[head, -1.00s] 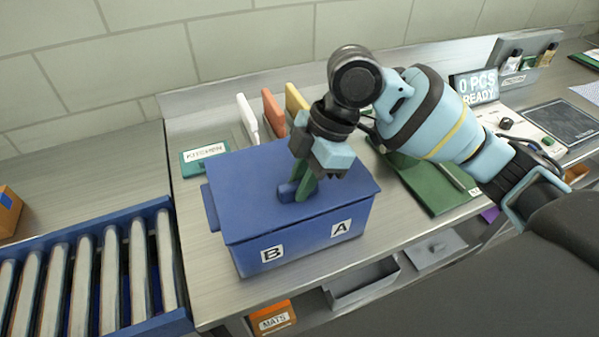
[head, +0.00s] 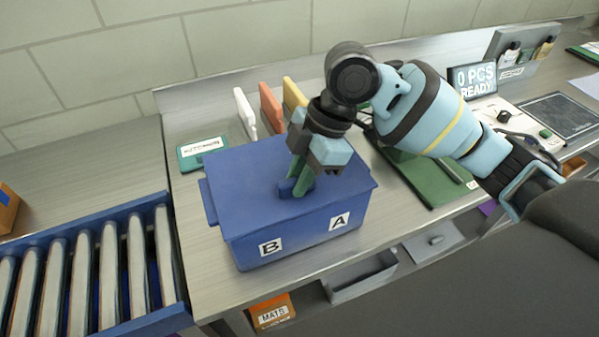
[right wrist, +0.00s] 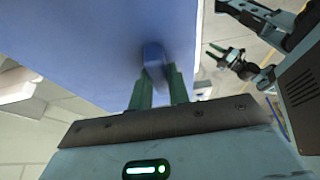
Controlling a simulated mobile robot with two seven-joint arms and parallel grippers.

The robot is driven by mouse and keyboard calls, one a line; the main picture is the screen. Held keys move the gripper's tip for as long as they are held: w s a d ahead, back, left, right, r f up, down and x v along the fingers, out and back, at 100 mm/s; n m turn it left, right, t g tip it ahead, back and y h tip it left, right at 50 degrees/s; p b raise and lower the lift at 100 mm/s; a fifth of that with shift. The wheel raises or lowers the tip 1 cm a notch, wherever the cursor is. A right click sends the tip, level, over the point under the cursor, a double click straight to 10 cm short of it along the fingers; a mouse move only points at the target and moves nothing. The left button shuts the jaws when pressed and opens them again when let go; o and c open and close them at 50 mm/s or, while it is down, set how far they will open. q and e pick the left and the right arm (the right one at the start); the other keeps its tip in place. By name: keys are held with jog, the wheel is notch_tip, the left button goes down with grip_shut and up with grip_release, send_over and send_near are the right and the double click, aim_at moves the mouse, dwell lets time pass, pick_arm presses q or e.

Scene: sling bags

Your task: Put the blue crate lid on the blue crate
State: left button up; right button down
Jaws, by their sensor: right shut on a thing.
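The blue crate (head: 300,233) stands on the steel bench, with labels B and A on its front side. The blue lid (head: 250,178) lies over the crate's top, lined up with its walls; I cannot tell if any gap is left under it. My right gripper (head: 299,186) is shut on the lid's small blue handle (right wrist: 153,55), pointing down from above. The lid also fills much of the right wrist view (right wrist: 90,40). My left gripper (right wrist: 212,51) shows small at the right of that view, its fingers apart and empty.
A blue roller conveyor (head: 95,265) is at the left. White, orange and yellow boards (head: 270,107) stand behind the crate. A green board (head: 430,180) lies right of it. A grey tray (head: 362,278) and orange MATS box (head: 272,312) are below the bench front.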

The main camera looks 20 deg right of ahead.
jog(key=shift+f, duration=0.15)
jog(key=c, duration=1.3)
grip_release()
jog(key=shift+o, duration=0.2)
jog(key=v, duration=0.6)
jog(key=shift+d+r, duration=0.1)
jog(key=shift+r, duration=0.15)
jog(key=shift+d+r, duration=0.3)
jog(key=shift+r, duration=0.3)
